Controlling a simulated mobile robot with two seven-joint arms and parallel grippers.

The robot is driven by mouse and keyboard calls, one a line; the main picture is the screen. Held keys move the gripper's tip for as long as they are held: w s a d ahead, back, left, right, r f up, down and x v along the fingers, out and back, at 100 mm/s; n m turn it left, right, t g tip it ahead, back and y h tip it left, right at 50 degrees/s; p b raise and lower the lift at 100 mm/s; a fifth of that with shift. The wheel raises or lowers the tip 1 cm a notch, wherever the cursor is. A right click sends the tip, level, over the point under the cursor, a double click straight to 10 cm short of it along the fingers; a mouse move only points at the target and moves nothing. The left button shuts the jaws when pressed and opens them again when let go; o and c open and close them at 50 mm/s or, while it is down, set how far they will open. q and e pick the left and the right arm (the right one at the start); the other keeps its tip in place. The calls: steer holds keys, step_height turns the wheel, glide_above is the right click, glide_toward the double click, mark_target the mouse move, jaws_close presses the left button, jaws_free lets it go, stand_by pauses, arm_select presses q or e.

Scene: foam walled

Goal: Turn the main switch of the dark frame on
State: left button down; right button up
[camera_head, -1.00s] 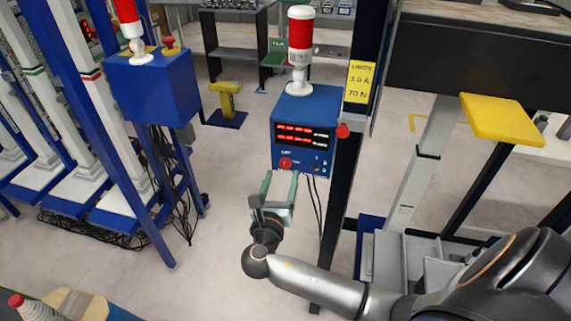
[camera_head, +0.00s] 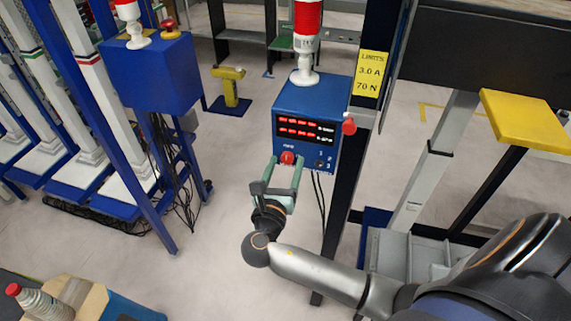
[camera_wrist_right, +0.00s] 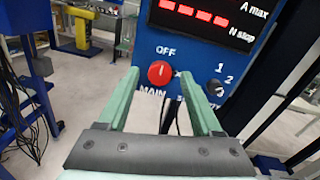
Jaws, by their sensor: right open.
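The main switch is a round red knob (camera_head: 287,158) low on the front of a blue control box (camera_head: 296,97) fixed to the dark frame (camera_head: 345,190). In the right wrist view the knob (camera_wrist_right: 160,73) has "OFF" above it, "MAIN" below it and a small pale, roughly upright mark on its face. My right gripper (camera_head: 284,168) is open, its green fingers pointing at the box. In the right wrist view the fingertips (camera_wrist_right: 158,76) lie to the left and right of the knob, with gaps; whether they reach its depth I cannot tell. My left gripper is not in view.
A smaller dial (camera_wrist_right: 216,88) marked 1, 2, 3 sits right of the knob. A red button (camera_head: 348,126) sticks out at the box's right. The display (camera_head: 306,130) shows red digits. A yellow limits sign (camera_head: 371,74) hangs on the post. Cables hang below the box.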

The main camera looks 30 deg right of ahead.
jaws_close()
stand_by(0.4)
